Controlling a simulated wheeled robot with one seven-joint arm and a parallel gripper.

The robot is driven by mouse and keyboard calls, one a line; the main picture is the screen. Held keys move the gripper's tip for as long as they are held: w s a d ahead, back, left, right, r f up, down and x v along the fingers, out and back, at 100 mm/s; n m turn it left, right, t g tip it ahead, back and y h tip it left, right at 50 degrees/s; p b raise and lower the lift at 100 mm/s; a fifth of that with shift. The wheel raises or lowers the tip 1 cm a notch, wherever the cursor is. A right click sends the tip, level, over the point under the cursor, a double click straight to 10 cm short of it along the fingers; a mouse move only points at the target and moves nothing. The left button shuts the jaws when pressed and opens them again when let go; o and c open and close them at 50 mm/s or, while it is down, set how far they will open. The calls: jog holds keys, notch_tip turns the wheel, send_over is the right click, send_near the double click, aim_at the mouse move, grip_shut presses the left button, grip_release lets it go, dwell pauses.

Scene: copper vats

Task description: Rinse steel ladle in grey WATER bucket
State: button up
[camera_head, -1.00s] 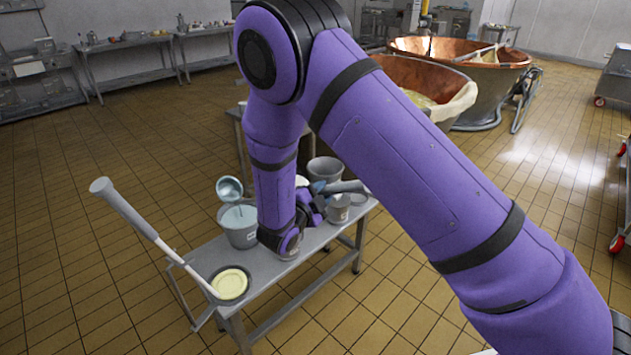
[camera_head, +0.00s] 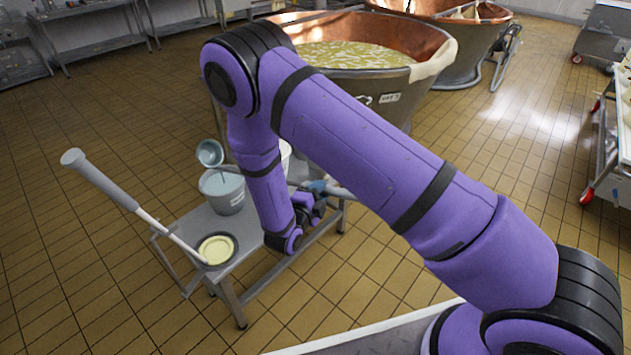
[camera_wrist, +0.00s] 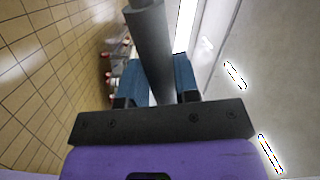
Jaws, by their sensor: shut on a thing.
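My gripper (camera_head: 318,187) is shut on the grey handle of the steel ladle and also shows in the wrist view (camera_wrist: 158,78). There the handle (camera_wrist: 150,45) runs up between its blue fingers. In the head view the ladle's bowl (camera_head: 210,152) is above the back rim of a grey bucket (camera_head: 222,192), tilted with its open side partly toward me. The bucket holds pale bluish liquid and has a label too small to read. My forearm hides the middle of the ladle. I cannot tell whether the bowl is wet.
The bucket stands on a narrow steel bench (camera_head: 250,242). A dish of pale yellow stuff (camera_head: 216,250) is at its near end, with a long grey-handled tool (camera_head: 105,182) leaning there. A white container (camera_head: 286,153) is partly behind my arm. A copper vat (camera_head: 350,88) stands behind.

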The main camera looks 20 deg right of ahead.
notch_tip(320, 180, down, 28)
jog(key=w+a+m, duration=0.1)
jog(key=m, duration=0.6)
jog(key=shift+f, duration=0.15)
dwell(0.6)
dwell(0.7)
